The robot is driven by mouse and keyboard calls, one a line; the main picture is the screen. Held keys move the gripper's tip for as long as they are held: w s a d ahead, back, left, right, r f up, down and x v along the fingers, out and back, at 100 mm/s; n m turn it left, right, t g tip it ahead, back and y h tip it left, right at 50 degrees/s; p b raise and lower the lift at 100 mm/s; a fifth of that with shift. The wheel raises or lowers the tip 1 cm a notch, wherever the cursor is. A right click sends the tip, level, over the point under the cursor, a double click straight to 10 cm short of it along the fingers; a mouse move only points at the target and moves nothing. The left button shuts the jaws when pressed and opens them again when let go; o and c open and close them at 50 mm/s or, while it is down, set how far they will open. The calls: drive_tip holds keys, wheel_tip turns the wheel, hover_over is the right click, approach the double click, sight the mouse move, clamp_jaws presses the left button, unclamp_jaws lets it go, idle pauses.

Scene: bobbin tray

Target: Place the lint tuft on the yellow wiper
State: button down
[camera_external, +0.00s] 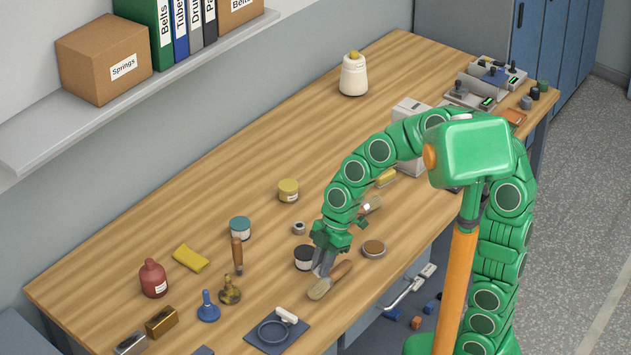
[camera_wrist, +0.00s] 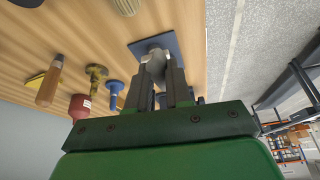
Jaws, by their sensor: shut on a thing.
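My gripper (camera_external: 322,268) is low over the front of the bench, beside a wooden-handled brush. In the wrist view its two dark fingers (camera_wrist: 160,75) are shut on a small pale grey lump, seemingly the lint tuft (camera_wrist: 156,65). I cannot make the tuft out in the external view, where the fingers hide it. The yellow wiper (camera_external: 191,258) lies flat on the bench to the left, well apart from my gripper. A bit of yellow at the left of the wrist view, partly behind a wooden handle, seems to be the wiper (camera_wrist: 35,80).
Near my gripper are a black jar (camera_external: 304,257), a brush (camera_external: 330,280) and a round tin (camera_external: 373,249). Toward the wiper stand a wooden-handled tool (camera_external: 237,256), a teal-lidded jar (camera_external: 240,228), a brass piece (camera_external: 229,290), a blue funnel-like piece (camera_external: 208,307) and a red bottle (camera_external: 153,279).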

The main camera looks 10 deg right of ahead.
drive_tip(key=w+d+r+m+t, duration=0.1)
drive_tip(key=w+d+m+t, duration=0.1)
drive_tip(key=w+d+m, duration=0.6)
drive_tip(key=w+d+r+m+t, duration=0.1)
drive_tip(key=w+d+m+t, duration=0.15)
drive_tip(key=w, duration=0.85)
drive_tip(key=w+d+m+t, duration=0.1)
drive_tip(key=w+d+m, duration=0.3)
drive_tip(key=w+d, duration=0.45)
drive_tip(key=w+d+r+m+t+h, duration=0.1)
drive_tip(key=w+d+r+m+h, duration=0.1)
drive_tip(key=w+d+m, duration=0.55)
drive_tip(key=shift+n+t, duration=0.25)
drive_tip(key=shift+n, duration=0.45)
drive_tip(key=w+f, duration=0.3)
drive_tip(key=w, duration=0.2)
drive_tip(key=w+f, duration=0.3)
drive_tip(key=w, duration=0.2)
drive_tip(key=w+f, duration=0.3)
drive_tip(key=w, duration=0.1)
drive_tip(key=shift+w+f, duration=0.1)
drive_tip(key=shift+w, duration=0.3)
drive_tip(key=shift+w+a+f, duration=0.1)
drive_tip(key=shift+w+f, duration=0.2)
drive_tip(key=shift+f, duration=1.55)
drive_tip(key=shift+f, duration=0.1)
drive_tip(key=c, duration=1)
unclamp_jaws()
drive_tip(key=shift+c, duration=0.2)
